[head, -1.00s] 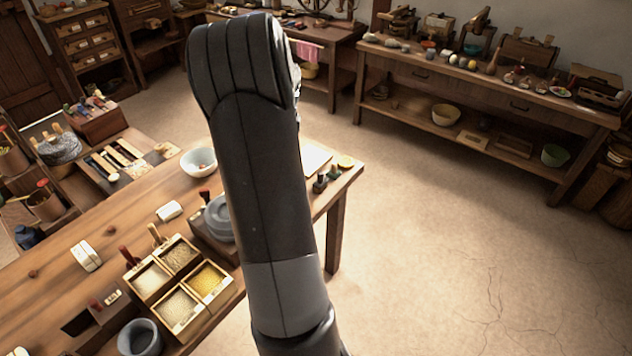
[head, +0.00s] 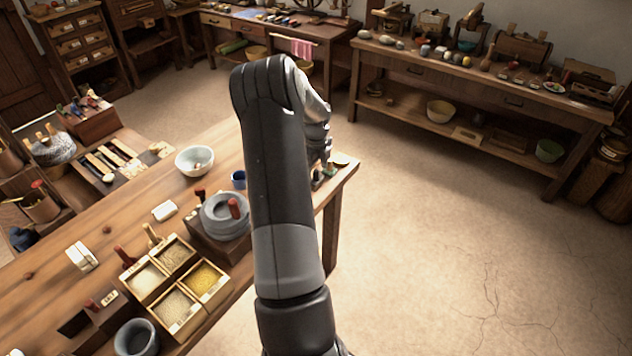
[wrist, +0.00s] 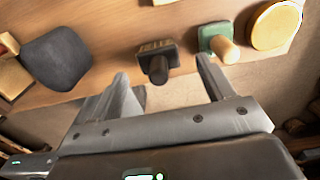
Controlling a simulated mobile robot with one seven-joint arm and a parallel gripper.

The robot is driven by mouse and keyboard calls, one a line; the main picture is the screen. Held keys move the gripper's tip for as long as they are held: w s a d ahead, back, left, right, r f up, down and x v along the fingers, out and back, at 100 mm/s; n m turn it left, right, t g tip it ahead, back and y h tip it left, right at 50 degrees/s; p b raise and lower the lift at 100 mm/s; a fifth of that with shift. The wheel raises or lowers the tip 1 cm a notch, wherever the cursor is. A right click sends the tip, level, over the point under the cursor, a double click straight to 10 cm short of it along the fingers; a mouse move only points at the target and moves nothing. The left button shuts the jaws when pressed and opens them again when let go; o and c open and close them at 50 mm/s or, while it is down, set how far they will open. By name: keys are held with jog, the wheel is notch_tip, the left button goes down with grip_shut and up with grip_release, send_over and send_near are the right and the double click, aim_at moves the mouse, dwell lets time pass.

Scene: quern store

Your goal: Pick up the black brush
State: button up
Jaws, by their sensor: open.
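The black brush (wrist: 157,58) is a small dark block with a round dark stub. In the wrist view it stands near the table edge, in line with the gap between my fingers. In the head view a small dark shape, likely the brush (head: 317,179), shows just right of my arm at the table's end. My gripper (wrist: 161,70) is open and empty, with one finger on each side of the brush's stub. I cannot tell how far above the brush the fingers are. In the head view my arm hides most of that corner.
A green block with a wooden knob (wrist: 217,42) stands close right of the brush, near my right finger. A yellow disc (wrist: 275,25) lies beyond it. A dark grey rounded object (wrist: 57,59) is at left. A grey quern (head: 225,221) and grain boxes (head: 176,285) stand along the table.

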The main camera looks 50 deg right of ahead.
aim_at(316, 179)
notch_tip(316, 179, down, 5)
jog(key=shift+a, duration=0.1)
jog(key=c, duration=1.1)
